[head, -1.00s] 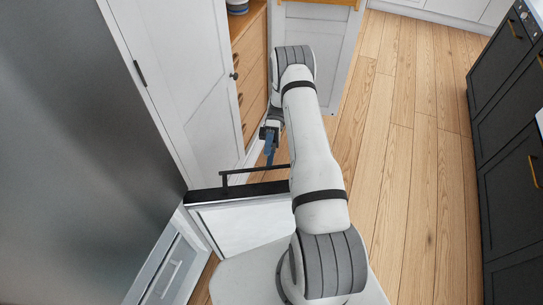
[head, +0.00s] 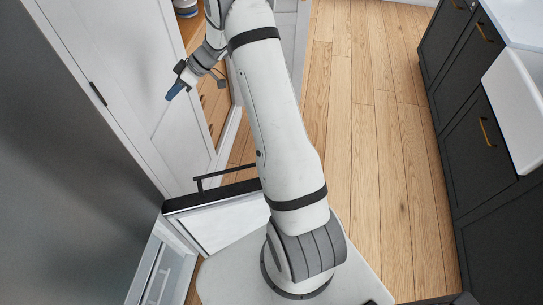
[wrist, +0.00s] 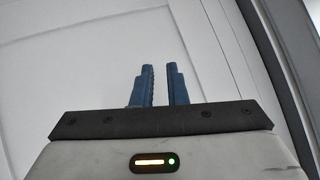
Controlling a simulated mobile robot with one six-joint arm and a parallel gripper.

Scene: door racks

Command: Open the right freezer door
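The freezer door (head: 222,222) stands swung out from the freezer front in the head view, its white inner face showing. Its dark top edge carries a black bar handle (head: 226,172) on the far side. A pale freezer drawer (head: 158,278) shows in the opening behind it. My gripper (head: 171,97) is up and beyond the door, clear of the handle, in front of a white cabinet door. In the wrist view my gripper (wrist: 162,70) has its two blue fingers a small gap apart with nothing between them. The handle is not in the wrist view.
A tall grey steel front (head: 70,180) fills the left. The white cabinet door (head: 130,75) is close to my fingers. Dark cabinets (head: 480,130) with a white sink (head: 520,105) line the right. The wooden floor (head: 365,150) between is clear.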

